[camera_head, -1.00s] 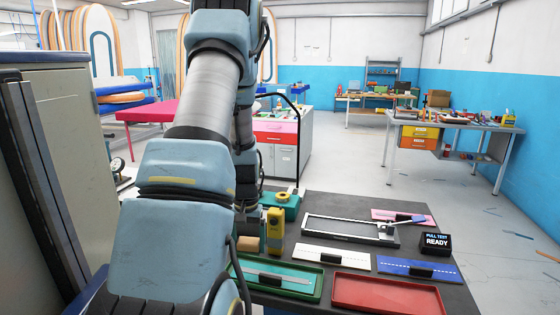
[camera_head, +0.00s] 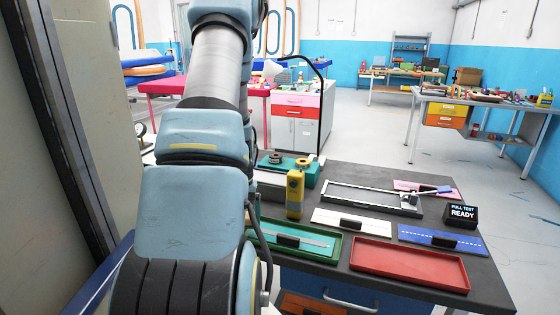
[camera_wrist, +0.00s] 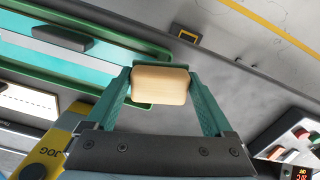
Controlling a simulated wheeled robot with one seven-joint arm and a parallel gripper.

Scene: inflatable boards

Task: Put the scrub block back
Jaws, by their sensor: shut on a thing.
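The scrub block (camera_wrist: 160,88), a pale tan block with rounded edges, shows in the wrist view. My gripper (camera_wrist: 160,72) has its green fingers shut on the block's two sides. In the wrist view the block overlaps the end of the green tray (camera_wrist: 95,62); I cannot tell its height above the surface. In the head view my arm hides both the gripper and the block. That view shows the green tray (camera_head: 322,255) at the bench's near left, with a pale strip and a black block in it.
A yellow device (camera_head: 295,195) stands upright behind the green tray; its JOG label shows in the wrist view (camera_wrist: 45,158). A red tray (camera_head: 408,266), white panel (camera_head: 350,222), blue panel (camera_head: 442,240) and metal frame (camera_head: 370,198) occupy the dark bench. A button box (camera_wrist: 298,145) is at lower right.

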